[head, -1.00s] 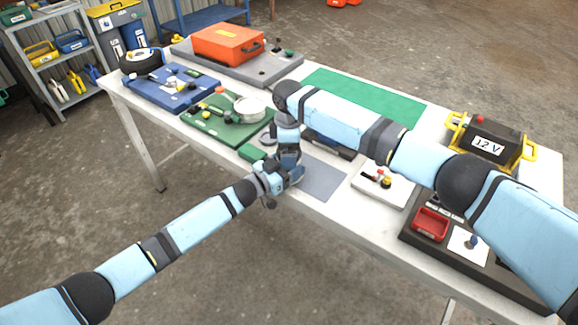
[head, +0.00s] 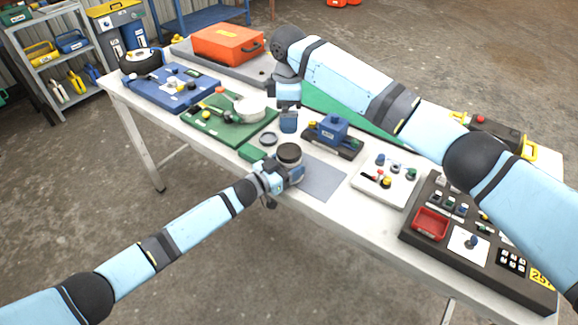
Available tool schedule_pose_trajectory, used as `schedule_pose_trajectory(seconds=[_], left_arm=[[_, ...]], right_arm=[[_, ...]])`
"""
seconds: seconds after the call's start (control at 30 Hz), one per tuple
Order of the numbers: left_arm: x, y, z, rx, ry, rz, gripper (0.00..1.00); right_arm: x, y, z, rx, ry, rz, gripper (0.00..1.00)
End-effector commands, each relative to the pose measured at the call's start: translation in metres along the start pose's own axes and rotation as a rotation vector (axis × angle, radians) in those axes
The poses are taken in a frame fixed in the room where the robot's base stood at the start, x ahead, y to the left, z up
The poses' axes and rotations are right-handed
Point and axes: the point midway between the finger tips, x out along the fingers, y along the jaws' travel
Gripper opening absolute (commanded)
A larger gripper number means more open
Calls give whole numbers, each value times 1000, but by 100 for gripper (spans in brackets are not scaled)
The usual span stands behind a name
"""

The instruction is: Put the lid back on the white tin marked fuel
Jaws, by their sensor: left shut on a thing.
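My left gripper (head: 285,174) is shut on a round can-like thing, likely the tin (head: 289,155), at the table's front edge. Its top is a dark disc; I cannot tell whether this is a lid or the open mouth. Most of its side is hidden by the gripper, and no fuel marking can be read. My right gripper (head: 288,124) points down over the table, behind the tin and apart from it. Its fingers are too small to tell whether they are open or hold anything. A small dark-rimmed disc (head: 268,139) lies on the table left of the tin.
A grey mat (head: 322,180) lies right of the tin. A green board (head: 215,125) with a white round pan (head: 250,108) is to the left. A dark tray with a blue box (head: 332,130), a white switch panel (head: 388,188) and a black control panel (head: 450,250) are to the right.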

Motion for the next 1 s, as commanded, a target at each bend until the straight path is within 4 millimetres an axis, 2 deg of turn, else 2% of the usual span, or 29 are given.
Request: schedule_pose_trajectory(seconds=[0.13,0.17,0.27,0.53,0.67,0.77,1.0], left_arm=[[0,0,0,0,0,0,2],[0,0,0,0,0,0,75],[0,0,0,0,0,0,98],[-1,0,0,0,0,0,98],[-9,0,0,0,0,0,98],[-26,-1,1,0,-2,0,98],[-81,0,1,0,-2,0,98]], right_arm=[[0,0,0,0,0,0,100],[0,0,0,0,0,0,100],[0,0,0,0,0,0,100],[0,0,0,0,0,0,100],[-1,0,0,0,0,0,100],[-2,0,0,0,0,0,100],[-4,0,0,0,0,0,100]])
